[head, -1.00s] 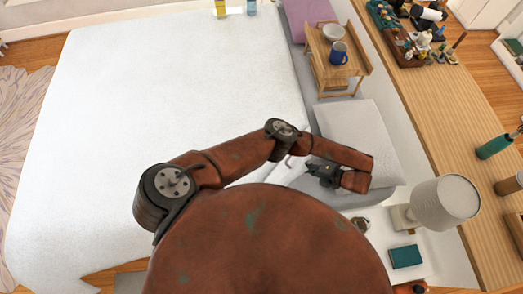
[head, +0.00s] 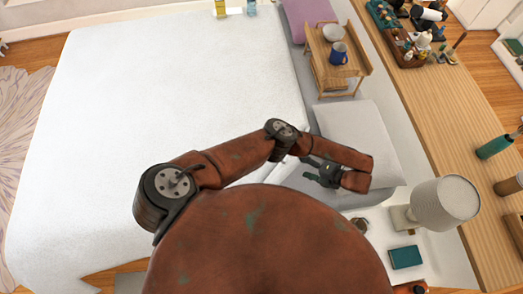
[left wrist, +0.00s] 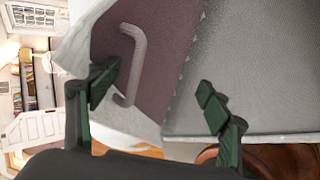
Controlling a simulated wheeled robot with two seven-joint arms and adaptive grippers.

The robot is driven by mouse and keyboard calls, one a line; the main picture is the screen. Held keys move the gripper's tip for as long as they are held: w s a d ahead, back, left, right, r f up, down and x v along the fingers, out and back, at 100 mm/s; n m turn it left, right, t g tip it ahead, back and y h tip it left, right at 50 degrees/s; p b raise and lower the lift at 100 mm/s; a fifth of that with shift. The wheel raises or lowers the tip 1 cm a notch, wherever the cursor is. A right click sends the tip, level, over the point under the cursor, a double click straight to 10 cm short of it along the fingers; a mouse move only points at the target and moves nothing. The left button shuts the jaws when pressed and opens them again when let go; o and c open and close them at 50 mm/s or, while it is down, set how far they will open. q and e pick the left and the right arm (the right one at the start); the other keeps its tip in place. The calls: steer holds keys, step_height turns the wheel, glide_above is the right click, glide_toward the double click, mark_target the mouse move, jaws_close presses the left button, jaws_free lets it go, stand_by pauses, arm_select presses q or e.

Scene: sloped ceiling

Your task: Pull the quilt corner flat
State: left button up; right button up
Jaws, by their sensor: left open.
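The white quilt (head: 170,90) covers most of the bed in the head view and lies mostly smooth. Its near right part by the pillow is partly hidden by my arm. My left gripper (head: 322,174) is over the grey bed surface beside the near white pillow (head: 375,140). In the left wrist view the left gripper (left wrist: 158,77) is open, its fingers apart and nothing between them held. A grey bar handle (left wrist: 134,62) on a maroon panel (left wrist: 165,50) shows beside the left finger. White cloth (left wrist: 78,45) lies left of the panel. I cannot tell whether finger and handle touch.
A wooden tray stand (head: 345,85) with a blue mug (head: 338,53) and bowl stands beyond the pillow. A purple pillow (head: 305,15) lies farther back. A lamp (head: 445,203) and teal book (head: 405,257) are at the near right. A long wooden shelf (head: 440,100) runs along the right.

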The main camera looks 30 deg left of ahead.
arm_select(q)
steer(key=p+v, duration=0.2)
steer(key=v, duration=0.7)
stand_by(0.9)
steer(key=shift+a, duration=0.1)
stand_by(0.4)
